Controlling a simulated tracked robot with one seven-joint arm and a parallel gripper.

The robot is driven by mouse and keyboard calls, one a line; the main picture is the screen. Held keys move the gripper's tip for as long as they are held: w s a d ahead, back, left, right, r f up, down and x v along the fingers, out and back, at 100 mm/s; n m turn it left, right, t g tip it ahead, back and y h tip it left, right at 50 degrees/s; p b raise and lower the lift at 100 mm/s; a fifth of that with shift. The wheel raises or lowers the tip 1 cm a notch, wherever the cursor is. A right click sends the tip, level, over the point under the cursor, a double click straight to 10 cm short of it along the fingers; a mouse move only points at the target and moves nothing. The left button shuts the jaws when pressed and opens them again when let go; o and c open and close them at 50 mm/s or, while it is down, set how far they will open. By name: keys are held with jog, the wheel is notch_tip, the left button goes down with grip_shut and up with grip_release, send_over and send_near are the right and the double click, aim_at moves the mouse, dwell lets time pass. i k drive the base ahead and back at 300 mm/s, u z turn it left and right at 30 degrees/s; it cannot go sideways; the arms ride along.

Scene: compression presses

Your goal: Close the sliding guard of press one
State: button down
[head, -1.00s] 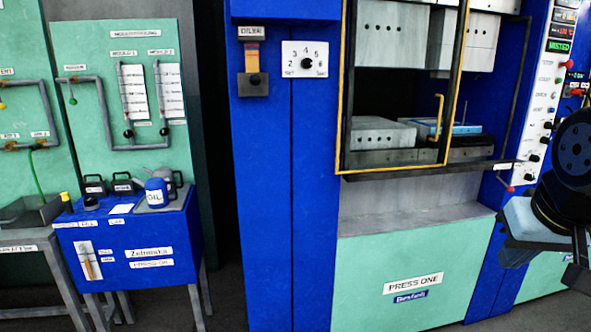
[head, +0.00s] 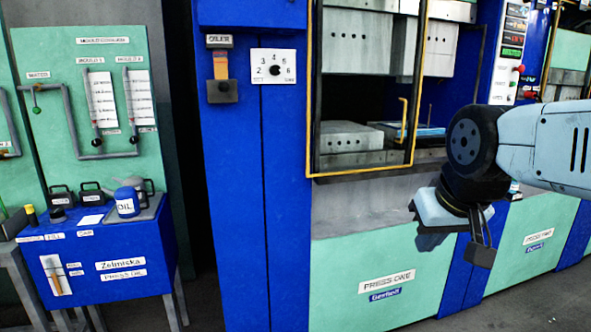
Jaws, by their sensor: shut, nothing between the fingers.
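Press one (head: 470,274) has a blue left column and a green lower panel labelled PRESS ONE. Its sliding guard (head: 414,165) is a yellow-edged frame standing over the left part of the press opening. A yellow handle (head: 403,120) stands upright on the guard near its right edge. The opening to the right of the guard is uncovered. My gripper (head: 480,256) hangs to the right of the guard and lower than the handle, in front of the green panel's right end. It is shut and empty, apart from the guard and handle.
A blue control column (head: 496,52) with buttons and displays stands right of the opening, partly behind my arm. A blue oil unit (head: 110,255) with a jug stands at the left. A dial (head: 273,70) sits on the press's left column.

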aim_at(309, 2)
jog(key=u, duration=0.05)
jog(key=i, duration=0.95)
jog(key=z, duration=0.1)
